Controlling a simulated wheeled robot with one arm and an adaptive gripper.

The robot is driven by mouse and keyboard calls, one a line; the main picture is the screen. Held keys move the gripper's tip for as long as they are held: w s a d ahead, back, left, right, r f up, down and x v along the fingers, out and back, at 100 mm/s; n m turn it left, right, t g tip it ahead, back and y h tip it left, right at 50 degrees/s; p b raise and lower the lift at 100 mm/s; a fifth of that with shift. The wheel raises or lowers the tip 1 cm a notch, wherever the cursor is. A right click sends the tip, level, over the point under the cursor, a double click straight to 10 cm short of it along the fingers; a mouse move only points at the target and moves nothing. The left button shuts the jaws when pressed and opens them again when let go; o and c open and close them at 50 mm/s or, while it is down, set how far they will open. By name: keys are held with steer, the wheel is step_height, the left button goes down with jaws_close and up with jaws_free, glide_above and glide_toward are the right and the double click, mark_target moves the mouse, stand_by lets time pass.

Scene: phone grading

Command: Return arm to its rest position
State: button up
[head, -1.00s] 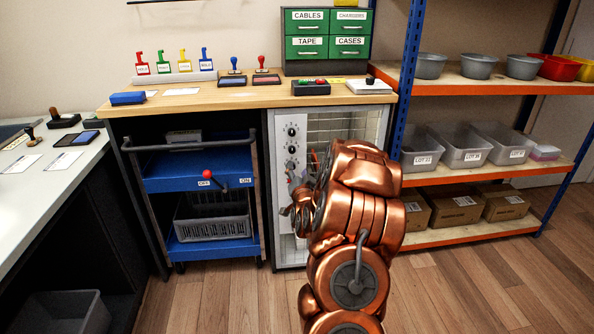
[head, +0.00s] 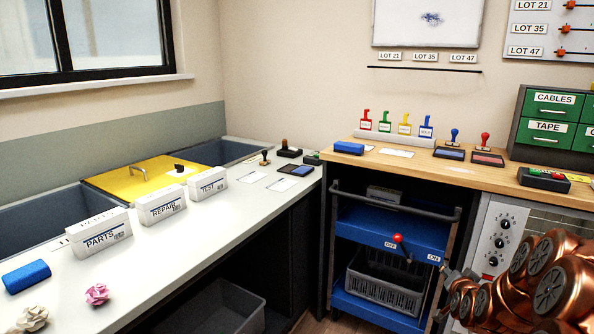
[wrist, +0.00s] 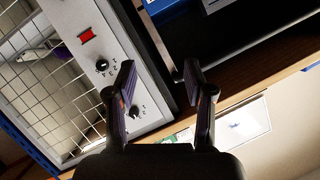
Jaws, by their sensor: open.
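My arm shows as copper-coloured links at the lower right of the head view, in front of the white cabinet with knobs (head: 498,238). My gripper (wrist: 160,85) shows in the wrist view, with its two dark fingers apart and nothing between them. Behind the fingers are the same cabinet's knob panel (wrist: 92,40), its wire grid and the wooden bench edge. The picture there is tilted. In the head view I cannot make out the fingertips clearly.
A blue cart (head: 400,232) with a red-knobbed lever stands under the wooden bench (head: 400,160), left of the arm. The white counter (head: 190,240) on the left holds several labelled boxes, crumpled paper and a blue block. A grey bin (head: 225,308) sits below it.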

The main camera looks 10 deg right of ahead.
steer(key=s+a+f+n+g+y, duration=0.1)
steer(key=s+a+n+g+y, duration=0.25)
steer(key=s+a, duration=0.55)
steer(key=s+a+n+g+y, duration=0.25)
steer(key=s+a+g, duration=0.2)
steer(key=a, duration=0.85)
steer(key=s+a+r+n+g, duration=0.1)
steer(key=s+a+r+g, duration=0.15)
steer(key=s, duration=0.65)
steer(key=s+a+r+n+g, duration=0.1)
steer(key=s+a+n+g, duration=0.2)
steer(key=s, duration=0.7)
steer(key=s+a+r+g, duration=0.1)
steer(key=s+a+g, duration=0.1)
steer(key=s+a, duration=0.5)
steer(key=s+d+r+p, duration=0.1)
steer(key=r+p, duration=1.1)
steer(key=s+d+r+p, duration=0.1)
steer(key=s+r+p, duration=0.1)
steer(key=r+p, duration=1)
steer(key=shift+d+r+t, duration=0.2)
steer(key=shift+r+t, duration=0.25)
steer(key=shift+r, duration=0.1)
steer(key=shift+c, duration=0.9)
steer(key=shift+d, duration=0.1)
